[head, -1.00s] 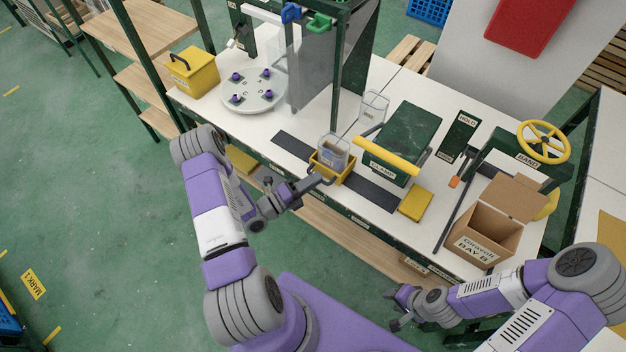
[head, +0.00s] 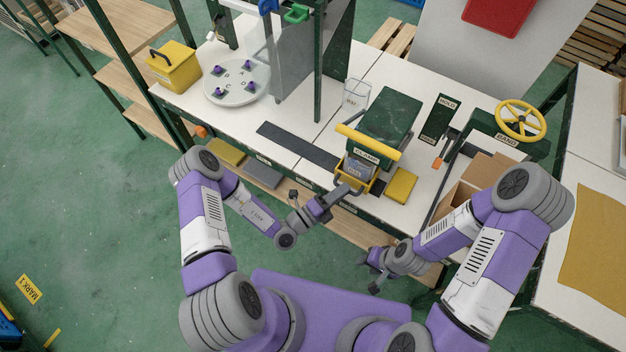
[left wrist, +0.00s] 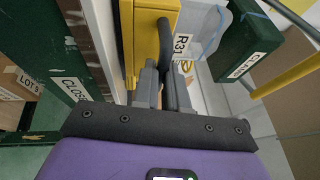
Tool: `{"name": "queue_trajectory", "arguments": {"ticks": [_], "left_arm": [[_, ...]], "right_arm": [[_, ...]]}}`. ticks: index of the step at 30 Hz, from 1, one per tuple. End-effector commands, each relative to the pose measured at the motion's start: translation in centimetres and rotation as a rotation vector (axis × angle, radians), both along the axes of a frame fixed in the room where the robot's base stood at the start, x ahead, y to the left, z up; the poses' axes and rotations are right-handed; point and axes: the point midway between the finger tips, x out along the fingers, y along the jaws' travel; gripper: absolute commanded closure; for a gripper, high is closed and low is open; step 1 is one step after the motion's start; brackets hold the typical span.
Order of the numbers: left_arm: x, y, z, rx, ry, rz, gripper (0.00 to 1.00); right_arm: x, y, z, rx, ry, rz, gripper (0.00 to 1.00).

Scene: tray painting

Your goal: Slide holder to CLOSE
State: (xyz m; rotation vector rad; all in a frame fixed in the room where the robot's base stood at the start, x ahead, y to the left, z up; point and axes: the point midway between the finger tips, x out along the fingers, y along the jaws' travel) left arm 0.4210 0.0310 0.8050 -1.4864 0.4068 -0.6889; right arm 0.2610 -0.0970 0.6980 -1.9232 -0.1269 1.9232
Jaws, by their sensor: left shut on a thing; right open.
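The yellow holder (head: 372,182) sits at the right part of the dark track (head: 298,146), in front of and partly under the green clamp (head: 388,118) with its yellow bar. A clear pouch or cup (head: 359,168) stands in the holder. My left gripper (head: 343,191) is shut on the holder's dark handle. In the left wrist view the fingers (left wrist: 161,88) close around the handle (left wrist: 165,45), beside the yellow holder wall (left wrist: 145,30). A "CLOSE" label (left wrist: 70,88) shows on the green edge at left there. My right gripper (head: 372,274) is open and empty, in front of the table.
A yellow block (head: 400,186) lies just right of the holder. An open cardboard box (head: 460,195) stands further right, partly behind my right arm. A round white plate (head: 236,83) with purple pieces and a yellow bin (head: 172,66) are at left. The track's left part is clear.

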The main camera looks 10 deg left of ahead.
Motion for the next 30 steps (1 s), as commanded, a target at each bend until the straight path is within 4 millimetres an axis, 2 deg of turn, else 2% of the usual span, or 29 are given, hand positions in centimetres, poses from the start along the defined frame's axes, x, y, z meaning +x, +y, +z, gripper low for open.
{"name": "queue_trajectory", "arguments": {"ticks": [1, 6, 20, 21, 25, 30], "left_arm": [[-0.4, -1.0, 0.1, -0.003, 0.003, -0.01, 1.0], [-0.8, -2.5, 0.1, -0.001, 0.0, -0.013, 1.0], [-1.0, -3.1, 0.0, 0.0, 0.001, -0.016, 1.0], [-1.0, -3.1, 0.0, -0.001, 0.001, -0.016, 0.83], [-1.0, -3.0, 0.0, -0.001, 0.0, -0.014, 0.63], [-0.9, -2.9, 0.0, 0.0, -0.001, -0.011, 0.63]], "right_arm": [[0.0, 0.0, 0.3, 0.0, 0.0, 0.0, 0.57], [0.0, 0.0, 0.6, 0.0, 0.0, -0.001, 0.57], [0.0, 0.0, 0.6, 0.0, 0.0, 0.0, 0.57], [0.0, 0.0, 0.6, 0.0, 0.0, 0.0, 0.57], [0.0, 0.0, 0.6, 0.0, 0.0, 0.0, 0.57], [0.0, 0.0, 0.6, 0.0, 0.0, 0.0, 0.57]]}}
